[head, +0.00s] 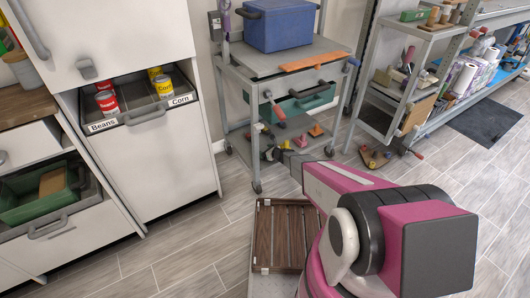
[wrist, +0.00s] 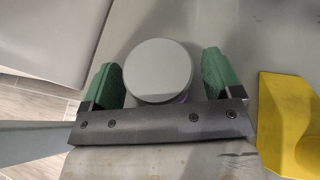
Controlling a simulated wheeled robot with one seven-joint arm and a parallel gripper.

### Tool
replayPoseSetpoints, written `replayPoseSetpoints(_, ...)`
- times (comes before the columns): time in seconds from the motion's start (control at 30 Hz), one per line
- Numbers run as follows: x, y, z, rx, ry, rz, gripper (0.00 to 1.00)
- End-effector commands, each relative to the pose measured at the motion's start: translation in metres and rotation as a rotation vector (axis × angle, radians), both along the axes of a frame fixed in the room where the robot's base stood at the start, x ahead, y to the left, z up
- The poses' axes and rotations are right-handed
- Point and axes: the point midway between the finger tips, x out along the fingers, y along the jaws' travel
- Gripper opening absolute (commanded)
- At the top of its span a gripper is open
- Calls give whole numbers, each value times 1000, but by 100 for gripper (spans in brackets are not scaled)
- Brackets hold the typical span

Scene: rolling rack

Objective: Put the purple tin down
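The purple tin (wrist: 158,72) shows in the wrist view from above as a round grey lid, with a sliver of purple side at its lower right. It appears upright over a grey surface. My gripper (wrist: 163,80) has its two green fingers on either side of the tin. The fingers stand wide apart, with a narrow gap visible at the right and almost none at the left. Contact at the left is unclear. In the head view my gripper (head: 271,153) reaches into the lower part of the rolling rack (head: 235,78); I cannot make out the tin there.
A yellow object (wrist: 285,120) lies close right of my gripper. The rack carries a blue bin (head: 282,26), an orange bar (head: 314,61) and a green bin (head: 310,100) above. A slatted wooden crate (head: 283,235) is below my arm. A drawer (head: 150,112) with cans is at left.

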Motion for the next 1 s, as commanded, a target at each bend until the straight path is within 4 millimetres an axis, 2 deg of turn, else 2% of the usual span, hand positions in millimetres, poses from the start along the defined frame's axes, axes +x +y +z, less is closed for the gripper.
replayPoseSetpoints(0.27,-5,-5,7,0,0,-1,85)
replayPoseSetpoints(0.7,-56,-62,39,-1,0,-1,85)
replayPoseSetpoints(1.0,-73,-82,50,-3,-2,2,85)
